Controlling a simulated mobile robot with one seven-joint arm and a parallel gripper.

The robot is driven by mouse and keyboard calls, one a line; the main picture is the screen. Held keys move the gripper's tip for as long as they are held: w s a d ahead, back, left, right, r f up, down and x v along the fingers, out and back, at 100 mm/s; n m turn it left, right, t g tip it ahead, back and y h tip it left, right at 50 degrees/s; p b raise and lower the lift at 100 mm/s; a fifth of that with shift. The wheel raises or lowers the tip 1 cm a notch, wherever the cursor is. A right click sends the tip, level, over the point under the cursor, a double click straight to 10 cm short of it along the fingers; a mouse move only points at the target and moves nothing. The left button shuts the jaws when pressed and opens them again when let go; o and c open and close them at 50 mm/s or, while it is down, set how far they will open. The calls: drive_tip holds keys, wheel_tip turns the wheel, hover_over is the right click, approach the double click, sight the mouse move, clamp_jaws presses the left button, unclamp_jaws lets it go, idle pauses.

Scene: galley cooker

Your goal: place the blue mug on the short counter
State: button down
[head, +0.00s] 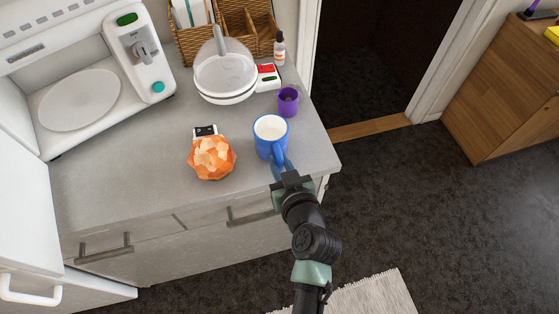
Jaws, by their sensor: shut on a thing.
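The blue mug (264,144) is upright at the front right of the grey counter (120,185), with a pale inside. Its handle points toward me. My gripper (281,170) is at the mug's handle, shut on it, just over the counter's front edge. The fingertips are small and partly hidden by my wrist. I cannot tell whether the mug's base touches the counter or is slightly above it.
An orange faceted object (211,158) stands left of the mug, and a purple cup (288,102) stands close behind it. A white bowl with a clear lid (225,75) is farther back. An open microwave (80,100) is at left. Floor is clear at right.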

drive_tip(key=shift+f, duration=0.1)
drive_tip(key=c, duration=0.8)
unclamp_jaws()
